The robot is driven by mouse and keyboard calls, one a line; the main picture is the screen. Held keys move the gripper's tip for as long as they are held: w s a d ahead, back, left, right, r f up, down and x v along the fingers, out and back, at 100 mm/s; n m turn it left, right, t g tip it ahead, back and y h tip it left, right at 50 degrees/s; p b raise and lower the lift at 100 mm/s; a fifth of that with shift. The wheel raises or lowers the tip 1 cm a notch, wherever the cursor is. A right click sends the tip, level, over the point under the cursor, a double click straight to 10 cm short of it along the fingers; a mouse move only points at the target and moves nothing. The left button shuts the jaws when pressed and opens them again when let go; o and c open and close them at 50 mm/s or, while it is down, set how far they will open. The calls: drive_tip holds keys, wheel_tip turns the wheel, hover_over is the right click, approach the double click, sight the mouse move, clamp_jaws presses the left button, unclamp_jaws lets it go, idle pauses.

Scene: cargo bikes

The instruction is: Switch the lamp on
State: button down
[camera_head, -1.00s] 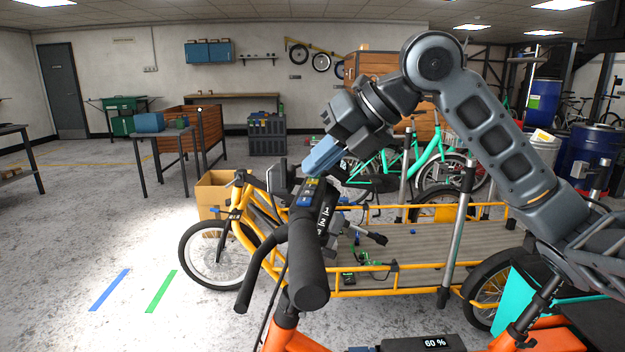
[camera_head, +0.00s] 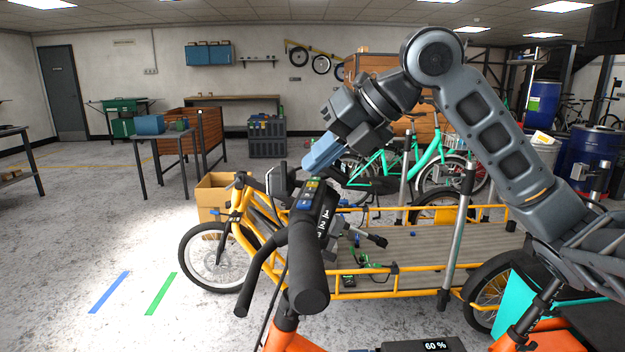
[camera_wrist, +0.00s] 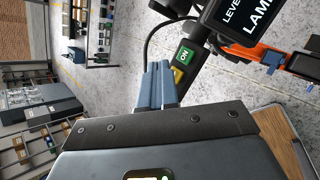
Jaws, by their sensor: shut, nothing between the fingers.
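A handlebar control pad carries a green ON button (camera_wrist: 184,56) with a yellow key (camera_wrist: 177,76) beside it in the wrist view. In the head view the small coloured keys (camera_head: 312,186) sit by the grip, with blue ones nearer me. A dark display (camera_wrist: 256,18) reads LEVEL and LAMP, cut off by the picture's edge; it also shows beside the grip in the head view (camera_head: 326,214). My gripper (camera_head: 309,165) is shut and empty, its blue fingers just above the keys. In the wrist view the fingertips (camera_wrist: 159,66) appear close beside the green button; contact cannot be told.
The black grip (camera_head: 306,275) and brake lever (camera_head: 254,275) stand close below the keys. The yellow cargo bike (camera_head: 375,292) with its wooden deck lies beyond. A cardboard box (camera_head: 212,190) stands behind its front wheel. The floor at left is open, with a bright patch.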

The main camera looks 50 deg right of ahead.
sight(318, 182)
wheel_tip(318, 182, up, 6)
drive_tip(key=p, duration=0.3)
drive_tip(key=shift+w+d+p, duration=0.1)
drive_tip(key=shift+p, duration=0.3)
idle(0.3)
